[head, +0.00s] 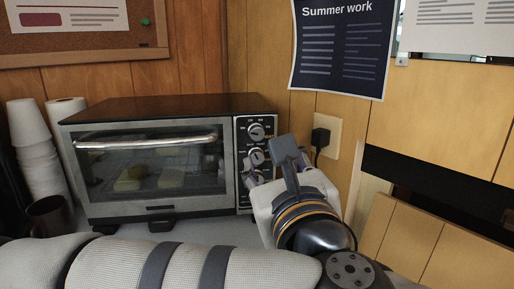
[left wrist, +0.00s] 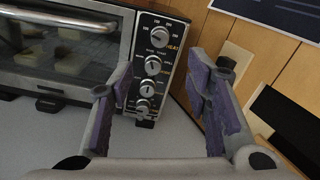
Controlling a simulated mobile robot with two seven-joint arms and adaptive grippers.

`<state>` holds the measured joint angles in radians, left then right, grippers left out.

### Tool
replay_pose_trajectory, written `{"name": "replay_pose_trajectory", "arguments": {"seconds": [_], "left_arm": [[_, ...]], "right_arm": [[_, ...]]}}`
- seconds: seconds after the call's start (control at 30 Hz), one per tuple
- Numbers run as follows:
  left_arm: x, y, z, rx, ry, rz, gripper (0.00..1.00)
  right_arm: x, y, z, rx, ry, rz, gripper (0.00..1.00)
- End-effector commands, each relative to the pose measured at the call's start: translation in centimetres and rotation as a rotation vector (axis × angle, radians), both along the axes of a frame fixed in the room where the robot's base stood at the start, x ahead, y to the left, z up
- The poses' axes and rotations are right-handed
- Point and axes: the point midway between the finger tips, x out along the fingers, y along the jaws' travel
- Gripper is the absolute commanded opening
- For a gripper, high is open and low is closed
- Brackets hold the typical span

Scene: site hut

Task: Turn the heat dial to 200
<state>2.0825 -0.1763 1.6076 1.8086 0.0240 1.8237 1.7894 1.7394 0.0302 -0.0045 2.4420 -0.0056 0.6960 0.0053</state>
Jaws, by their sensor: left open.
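The toaster oven's control panel (head: 242,133) has a column of round knobs. The top knob, the heat dial (head: 257,131), has an orange HEAT label beside it in the left wrist view (left wrist: 160,36). Small numbers ring it, but I cannot read its setting surely. My left gripper (head: 270,167) is in front of the panel's lower right side, below the heat dial. In the left wrist view, its purple-padded fingers (left wrist: 160,85) are wide apart, with nothing between them. The heat dial is beyond the fingertips, apart from them. In the head view the gripper partly hides the lower knobs. My right gripper is not in view.
Below the heat dial are a middle knob (left wrist: 153,65) and lower knobs (left wrist: 145,88). The oven door (head: 155,165) is shut, with food behind its glass. A plug (head: 320,137) sits in the wall socket to the right. Stacked cups (head: 40,160) and a mug (head: 50,215) stand left.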

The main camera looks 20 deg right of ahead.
Motion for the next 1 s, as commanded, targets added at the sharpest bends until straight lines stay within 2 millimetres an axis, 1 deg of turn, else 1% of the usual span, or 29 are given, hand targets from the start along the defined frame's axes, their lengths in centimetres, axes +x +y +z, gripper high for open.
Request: {"name": "replay_pose_trajectory", "arguments": {"seconds": [0.07, 0.13, 0.3, 0.4, 0.5, 0.67, 0.87, 0.9, 0.97, 1.0], "left_arm": [[0.9, 0.1, 0.5, -0.023, 0.001, 0.013, 0.44], [2.2, -0.1, 0.6, -0.020, -0.002, 0.014, 0.44], [6.6, -0.8, 0.6, -0.019, -0.002, 0.012, 0.44], [8.9, -1.2, 0.6, -0.017, -0.002, 0.010, 0.44], [10.5, -1.5, 0.5, -0.016, -0.001, 0.008, 0.44], [11.7, -1.8, 0.4, -0.015, 0.000, 0.005, 0.44], [11.8, -1.8, 0.4, -0.015, -0.001, 0.004, 0.44], [11.8, -1.8, 0.4, -0.015, -0.001, 0.004, 0.42], [11.8, -1.8, 0.4, -0.015, -0.001, 0.004, 0.28], [11.8, -1.8, 0.4, -0.015, -0.001, 0.004, 0.19]], "right_arm": [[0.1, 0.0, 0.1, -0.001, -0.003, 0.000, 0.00], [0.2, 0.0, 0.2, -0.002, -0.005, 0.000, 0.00], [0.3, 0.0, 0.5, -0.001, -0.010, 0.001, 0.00], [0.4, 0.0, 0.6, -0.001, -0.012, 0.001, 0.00], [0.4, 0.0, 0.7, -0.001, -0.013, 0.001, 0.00], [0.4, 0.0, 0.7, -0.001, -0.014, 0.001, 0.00], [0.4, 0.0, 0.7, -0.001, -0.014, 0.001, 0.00], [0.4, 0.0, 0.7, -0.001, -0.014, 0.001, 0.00], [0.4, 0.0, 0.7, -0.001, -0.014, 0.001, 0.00], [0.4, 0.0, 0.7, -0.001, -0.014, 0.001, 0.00]]}}
